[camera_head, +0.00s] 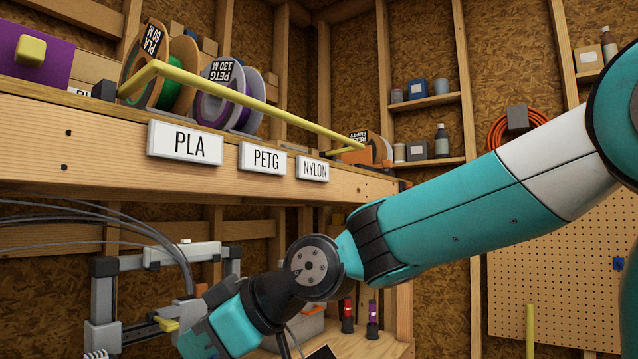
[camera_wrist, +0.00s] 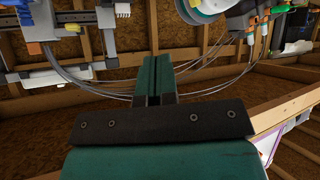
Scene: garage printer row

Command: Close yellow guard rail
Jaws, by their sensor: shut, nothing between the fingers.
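The yellow guard rail (camera_head: 250,103) is a thin bar at the front of the upper shelf in the head view. It runs from a bent arm by the PLA spool at left, across the spools, to the orange-brown spool at right. I cannot make the rail out in the wrist view. My gripper (camera_wrist: 158,75) shows in the wrist view with its teal fingers together, holding nothing. In the head view my wrist is low, below the shelf and its labels, and the fingertips cannot be made out. My gripper is apart from the rail.
The wooden shelf (camera_head: 100,131) carries the PLA spool (camera_head: 165,78), PETG spool (camera_head: 228,98) and labels on its front edge. A grey-framed printer (camera_head: 105,305) stands below left, close to my wrist. Thin tubes (camera_head: 90,213) hang below the shelf. Wall shelves and a pegboard (camera_head: 575,290) are at right.

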